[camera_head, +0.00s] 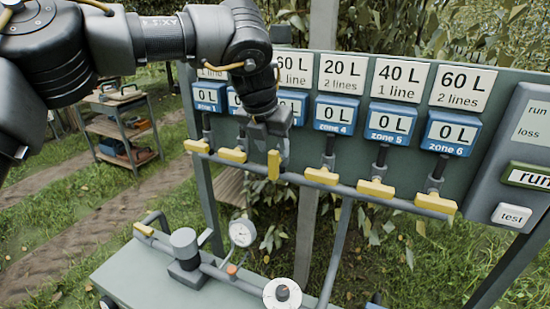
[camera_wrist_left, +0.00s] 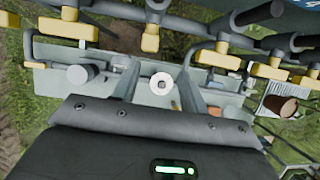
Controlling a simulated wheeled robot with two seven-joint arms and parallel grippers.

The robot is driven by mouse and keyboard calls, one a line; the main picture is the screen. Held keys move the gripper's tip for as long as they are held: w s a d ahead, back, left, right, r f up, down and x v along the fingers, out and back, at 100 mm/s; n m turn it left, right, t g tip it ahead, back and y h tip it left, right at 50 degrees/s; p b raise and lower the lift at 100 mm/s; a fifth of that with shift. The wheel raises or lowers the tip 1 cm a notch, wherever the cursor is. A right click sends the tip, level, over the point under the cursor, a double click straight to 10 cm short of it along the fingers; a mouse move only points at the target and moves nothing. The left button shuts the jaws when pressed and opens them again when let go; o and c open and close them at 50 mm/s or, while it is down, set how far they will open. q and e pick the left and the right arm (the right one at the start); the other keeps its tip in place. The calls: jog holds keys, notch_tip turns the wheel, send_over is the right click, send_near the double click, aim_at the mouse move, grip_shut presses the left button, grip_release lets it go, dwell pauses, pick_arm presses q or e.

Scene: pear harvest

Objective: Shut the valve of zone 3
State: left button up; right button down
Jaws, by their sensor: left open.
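The zone 3 valve's yellow handle (camera_head: 274,165) hangs upright, across the grey pipe, unlike the other handles, which lie along it. It also shows upright in the left wrist view (camera_wrist_left: 150,38). My left gripper (camera_head: 270,143) is open, pointing down just above and around the top of this handle. I cannot tell whether the fingers touch it. My left arm and gripper hide part of the zone 2 and zone 3 displays. My right gripper is not in view.
The zone 2 handle (camera_head: 233,155) and zone 4 handle (camera_head: 322,176) are close on either side. A green panel (camera_head: 345,150) stands behind. A trolley (camera_head: 122,130) stands at the left.

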aim_at(275, 163)
pick_arm(q)
jog(key=shift+w+a+r+p, duration=0.15)
jog(key=shift+w+a, duration=0.1)
jog(key=shift+w, duration=0.25)
jog(key=shift+w+a+r+p, duration=0.15)
jog(key=shift+w+a, duration=0.1)
jog(key=shift+w, duration=0.2)
jog(key=p+x, duration=0.2)
jog(key=x, duration=0.6)
jog(key=shift+w+f+p, duration=0.25)
jog(key=shift+p, duration=0.1)
jog(key=shift+w+f, duration=0.2)
jog(key=shift+f, duration=0.45)
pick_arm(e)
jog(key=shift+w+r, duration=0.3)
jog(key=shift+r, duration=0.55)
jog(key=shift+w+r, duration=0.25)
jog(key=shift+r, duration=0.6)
pick_arm(q)
grip_shut()
